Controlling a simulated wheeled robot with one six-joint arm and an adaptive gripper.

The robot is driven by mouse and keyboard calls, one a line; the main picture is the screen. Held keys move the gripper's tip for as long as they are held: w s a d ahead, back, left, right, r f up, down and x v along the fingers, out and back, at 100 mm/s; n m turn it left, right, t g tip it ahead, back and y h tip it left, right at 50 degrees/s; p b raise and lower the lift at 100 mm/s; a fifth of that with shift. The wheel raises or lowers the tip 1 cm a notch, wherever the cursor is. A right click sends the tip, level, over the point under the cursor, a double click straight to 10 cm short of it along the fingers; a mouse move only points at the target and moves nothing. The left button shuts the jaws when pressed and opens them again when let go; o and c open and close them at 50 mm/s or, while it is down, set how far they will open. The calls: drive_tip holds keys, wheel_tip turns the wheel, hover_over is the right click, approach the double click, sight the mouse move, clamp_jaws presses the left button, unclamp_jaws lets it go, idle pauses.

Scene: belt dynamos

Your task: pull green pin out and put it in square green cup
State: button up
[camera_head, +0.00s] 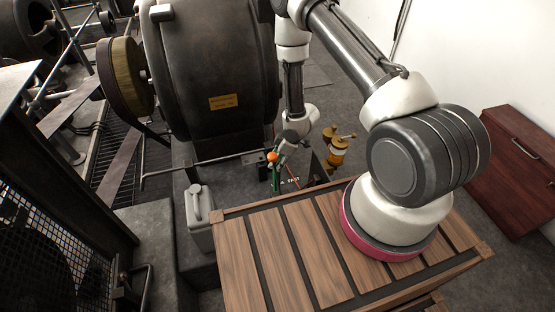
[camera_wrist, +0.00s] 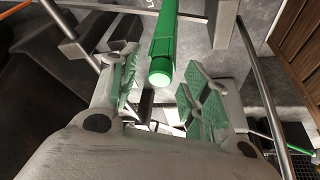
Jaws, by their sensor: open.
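A green round bar, which looks like the green pin (camera_wrist: 162,48), runs into the wrist view from the top, and its rounded end points at my gripper (camera_wrist: 163,84). My gripper is open, with one finger on each side of the bar's end and gaps showing on both sides. In the head view my gripper (camera_head: 284,150) is low beside the large dark machine, close to an upright green piece (camera_head: 276,180). I cannot tell for sure whether that piece is the same pin. I cannot make out the square green cup in either view.
An orange ball (camera_head: 272,157) sits by the green piece. A brass and amber fitting (camera_head: 337,150) stands right of my gripper. The large dark machine (camera_head: 210,70) rises behind. A grey can (camera_head: 199,215) and a slatted wooden crate (camera_head: 265,262) are in front.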

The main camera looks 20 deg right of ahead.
drive_tip(key=v, duration=1.2)
idle(0.3)
drive_tip(key=w+d+r+m+t+h, duration=0.15)
drive_tip(key=d+r, duration=0.25)
drive_tip(key=r, duration=0.4)
drive_tip(key=w+d+r+m+t+h, duration=0.15)
drive_tip(key=d+r, duration=0.25)
drive_tip(key=r, duration=0.5)
drive_tip(key=s+d+r+m+h, duration=0.1)
drive_tip(key=s+d+r+m, duration=0.1)
drive_tip(key=r, duration=0.5)
drive_tip(key=s+d+r+m+h, duration=0.1)
drive_tip(key=s+d+r, duration=0.1)
drive_tip(key=r, duration=0.5)
drive_tip(key=s+r+m, duration=0.2)
drive_tip(key=s+r, duration=0.2)
drive_tip(key=s, duration=0.3)
drive_tip(key=s+a+r+m, duration=0.1)
drive_tip(key=s+r+m, duration=0.1)
drive_tip(key=s+r, duration=0.3)
drive_tip(key=s+r+m+y, duration=0.1)
drive_tip(key=s+r, duration=0.4)
drive_tip(key=s, duration=0.6)
drive_tip(key=shift+s+a+m+g, duration=0.2)
drive_tip(key=shift+a+m+g, duration=0.15)
drive_tip(key=shift+m, duration=0.45)
drive_tip(key=shift+d, duration=0.1)
drive_tip(key=shift+c, duration=0.3)
